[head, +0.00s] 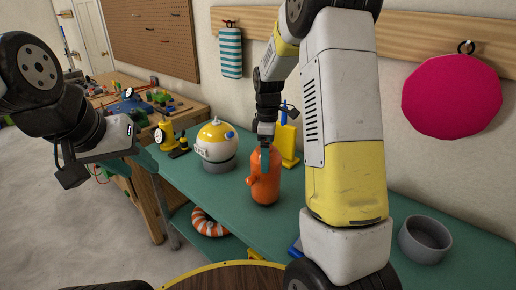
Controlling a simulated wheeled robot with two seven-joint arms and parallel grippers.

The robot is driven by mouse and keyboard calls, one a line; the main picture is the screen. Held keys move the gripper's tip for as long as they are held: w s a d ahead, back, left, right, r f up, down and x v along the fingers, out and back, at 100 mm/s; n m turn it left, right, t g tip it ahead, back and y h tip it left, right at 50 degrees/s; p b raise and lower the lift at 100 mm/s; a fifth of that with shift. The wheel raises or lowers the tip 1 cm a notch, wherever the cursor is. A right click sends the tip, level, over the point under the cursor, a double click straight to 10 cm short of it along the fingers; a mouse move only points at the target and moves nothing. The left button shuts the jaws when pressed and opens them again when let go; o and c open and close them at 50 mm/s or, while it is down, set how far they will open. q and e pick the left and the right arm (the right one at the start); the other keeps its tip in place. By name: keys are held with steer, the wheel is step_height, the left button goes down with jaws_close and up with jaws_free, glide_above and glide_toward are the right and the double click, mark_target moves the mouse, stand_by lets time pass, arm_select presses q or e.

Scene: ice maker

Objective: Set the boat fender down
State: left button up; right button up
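The orange boat fender (264,188) is upright over the middle of the green bench top, its base at or very close to the surface; I cannot tell whether it touches. My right gripper (265,158) points down at its top, one teal finger lying against the near side. The other finger is hidden behind the fender, and the grip looks shut on it. My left gripper (136,166) hangs at the left, empty, its teal fingers apart, away from the fender.
A white and yellow domed object (215,146) stands left of the fender, a yellow upright object (287,145) behind it. A grey bowl (425,240) is at the right. An orange-striped ring (209,223) lies on the lower shelf. Green bench top (240,222) is clear in front.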

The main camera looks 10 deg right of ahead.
step_height(320, 180, up, 12)
steer(key=s+a+r+m+t+y, duration=0.1)
steer(key=s+r+m+t, duration=0.1)
steer(key=s+m, duration=0.5)
steer(key=s+a+r+m+t+y, duration=0.1)
steer(key=s+r+m+t, duration=0.2)
steer(key=s, duration=1.4)
steer(key=shift+s+a+m+t, duration=0.2)
steer(key=shift+m+t, duration=0.4)
steer(key=shift+m, duration=1.3)
